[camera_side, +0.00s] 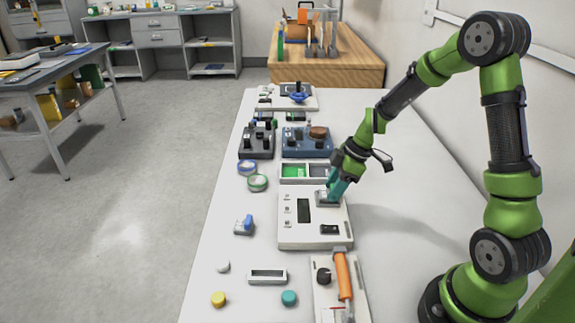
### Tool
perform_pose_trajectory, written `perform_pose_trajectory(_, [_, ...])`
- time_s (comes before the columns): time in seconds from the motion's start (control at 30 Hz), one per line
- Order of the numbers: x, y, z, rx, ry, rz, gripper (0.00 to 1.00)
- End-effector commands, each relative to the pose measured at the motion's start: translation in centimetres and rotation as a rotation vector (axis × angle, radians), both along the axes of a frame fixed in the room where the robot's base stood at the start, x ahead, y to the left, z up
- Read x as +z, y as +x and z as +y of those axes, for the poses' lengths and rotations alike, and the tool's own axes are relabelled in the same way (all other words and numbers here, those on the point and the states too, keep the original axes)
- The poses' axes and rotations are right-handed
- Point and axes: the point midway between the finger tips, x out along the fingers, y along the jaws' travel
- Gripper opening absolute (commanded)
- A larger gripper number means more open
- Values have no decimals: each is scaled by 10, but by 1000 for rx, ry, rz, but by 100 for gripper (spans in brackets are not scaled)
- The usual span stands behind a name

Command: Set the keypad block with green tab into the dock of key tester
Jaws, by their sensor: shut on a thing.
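My gripper (334,190) reaches down from the right over the far right part of a white panel device, which looks like the key tester (290,235). It is shut on a small grey block (325,199) with a teal-green part beside the fingers, which looks like the keypad block with green tab. The block is at the panel's far right corner; I cannot tell whether it touches the panel. The panel has a dark upright rectangle (304,210) in its middle and a black piece (330,230) at its near right. I cannot make out which part is the dock.
A grey block with a blue tab (243,226) lies left of the panel. Behind stand a green-and-grey tray (296,180) and dark and blue devices (307,141). A panel with an orange handle (342,275) is in front. The table's right side is clear.

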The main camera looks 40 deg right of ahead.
Motion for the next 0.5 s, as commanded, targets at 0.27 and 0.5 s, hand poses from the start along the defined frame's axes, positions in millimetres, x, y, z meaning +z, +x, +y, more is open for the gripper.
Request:
perform_pose_trajectory(0.27, [-4,0,0,0,1,-1,15])
perform_pose_trajectory(0.5, [-4,0,0,1,0,0,58])
